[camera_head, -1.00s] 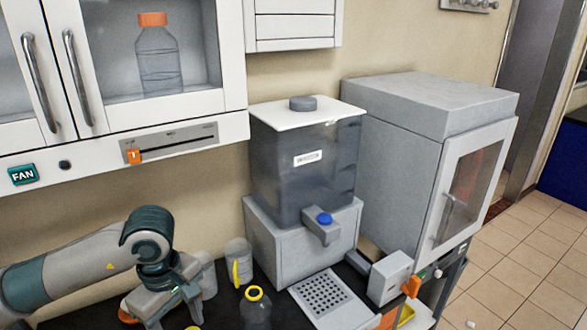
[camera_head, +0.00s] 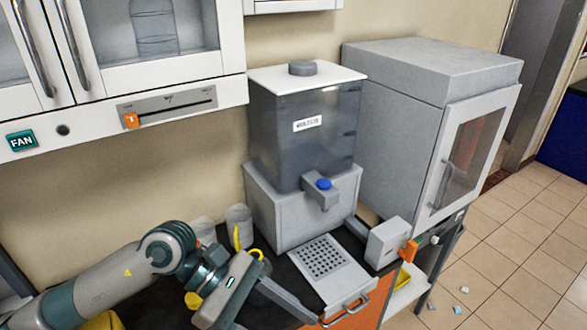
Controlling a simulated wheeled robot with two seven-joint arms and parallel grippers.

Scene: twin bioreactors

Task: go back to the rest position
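My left arm comes in from the lower left, and its gripper (camera_head: 268,316) is low in the picture, over the counter in front of the dispenser. One finger shows clearly, pointing down to the right; the other is mostly cut off at the bottom edge. The fingers look spread apart, and I see nothing between them. A bottle's yellow neck ring (camera_head: 257,254) shows just behind the gripper, which hides the bottle's body. My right gripper is not in view.
The dispenser (camera_head: 304,130) with its perforated tray (camera_head: 322,257) stands right of the gripper. A grey cabinet with a glass door (camera_head: 461,160) is farther right. A wall cupboard (camera_head: 172,85) hangs above left.

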